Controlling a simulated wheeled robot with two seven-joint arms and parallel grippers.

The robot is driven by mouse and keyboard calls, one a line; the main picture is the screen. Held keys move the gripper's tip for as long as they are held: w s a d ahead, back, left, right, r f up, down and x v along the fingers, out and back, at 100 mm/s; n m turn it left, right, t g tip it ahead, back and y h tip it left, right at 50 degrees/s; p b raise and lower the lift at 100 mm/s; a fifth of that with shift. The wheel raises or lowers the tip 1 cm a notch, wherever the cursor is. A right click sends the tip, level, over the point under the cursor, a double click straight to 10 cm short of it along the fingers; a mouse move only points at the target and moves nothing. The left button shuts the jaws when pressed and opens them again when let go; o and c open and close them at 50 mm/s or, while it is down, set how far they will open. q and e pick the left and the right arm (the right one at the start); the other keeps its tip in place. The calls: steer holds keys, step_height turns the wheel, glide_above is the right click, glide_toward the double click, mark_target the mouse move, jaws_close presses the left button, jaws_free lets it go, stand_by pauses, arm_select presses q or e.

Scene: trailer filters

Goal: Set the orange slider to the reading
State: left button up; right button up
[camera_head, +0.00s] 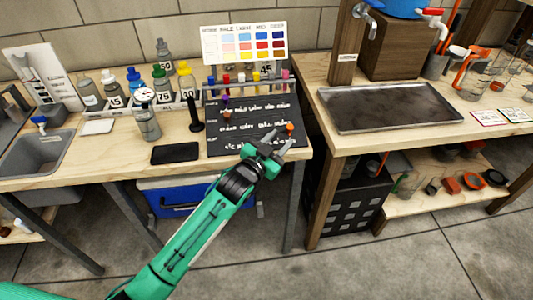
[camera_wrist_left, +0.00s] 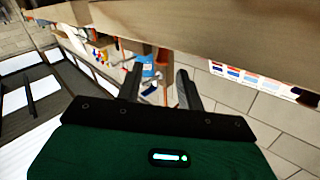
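The orange slider (camera_head: 290,128) is a small orange knob near the right edge of a sloped black board (camera_head: 222,139) with rows of white marks too small to read. My left gripper (camera_head: 277,138) is just below and left of the knob in the head view; I cannot tell whether they touch. Its two fingers stand apart in the left wrist view (camera_wrist_left: 158,88), with an orange-brown upright shape between them that I cannot identify for sure. A grey bottle-shaped device with a round white dial (camera_head: 145,95) stands left of the board; its reading is too small. My right gripper is not in view.
A colour chart (camera_head: 245,44) and a rack of small coloured vials stand behind the board. Several bottles stand in a tray at the left, beside a sink (camera_head: 35,154). A dark flat pad (camera_head: 175,154) lies in front. A second bench (camera_head: 460,137) stands right, across a gap.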

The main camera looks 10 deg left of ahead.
arm_select(q)
steer(key=v, duration=0.6)
steer(key=shift+s, duration=0.3)
steer(key=shift+a, duration=0.15)
